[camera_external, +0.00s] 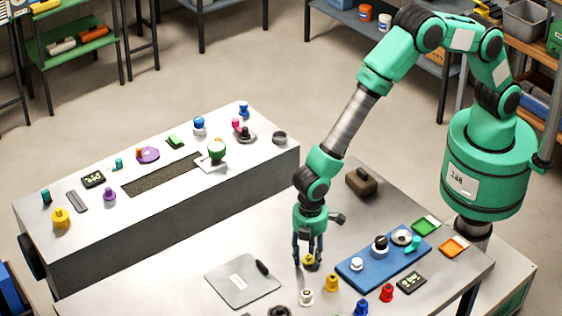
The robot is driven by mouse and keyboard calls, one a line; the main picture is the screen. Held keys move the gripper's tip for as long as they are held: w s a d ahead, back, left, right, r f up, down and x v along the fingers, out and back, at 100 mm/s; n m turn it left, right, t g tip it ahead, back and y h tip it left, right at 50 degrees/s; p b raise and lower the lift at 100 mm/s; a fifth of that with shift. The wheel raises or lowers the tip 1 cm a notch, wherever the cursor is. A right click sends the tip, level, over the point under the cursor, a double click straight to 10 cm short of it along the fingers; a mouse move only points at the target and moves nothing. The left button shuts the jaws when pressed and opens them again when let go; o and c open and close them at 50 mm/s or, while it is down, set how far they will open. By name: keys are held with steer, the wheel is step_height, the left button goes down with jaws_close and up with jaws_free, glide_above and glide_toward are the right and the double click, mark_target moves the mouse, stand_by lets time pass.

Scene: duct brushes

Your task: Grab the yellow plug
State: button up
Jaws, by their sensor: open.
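A small yellow plug (310,262) stands on the near grey table, directly under my gripper (308,254). My gripper points straight down and is open, its dark fingers on either side of the plug's upper part. I cannot tell whether the fingers touch it. A second yellow piece (332,282) stands just to the right and nearer the camera. A larger yellow piece (61,219) sits at the left end of the other bench.
A white piece (305,298) stands close in front of my gripper. A grey plate (242,281) lies to the left, and a blue tray (352,278) with several parts to the right. Red (387,292) and blue (361,307) pieces stand near the front. A brown block (361,181) lies behind.

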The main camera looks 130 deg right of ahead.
steer(key=shift+c, duration=0.2)
stand_by(0.4)
steer(key=c, duration=0.5)
steer(key=shift+c, duration=0.2)
steer(key=shift+r, duration=0.5)
steer(key=shift+s+r+p, duration=0.2)
steer(key=shift+r, duration=0.45)
steer(key=shift+s+r+p, duration=0.15)
steer(key=shift+s+r, duration=0.05)
steer(key=shift+r, duration=0.4)
steer(key=s, duration=0.5)
steer(key=s+a+r, duration=0.1)
steer(key=s, duration=0.4)
steer(key=s+a+p, duration=0.1)
steer(key=s, duration=0.4)
steer(key=shift+s+r, duration=0.1)
steer(key=shift+r, duration=0.1)
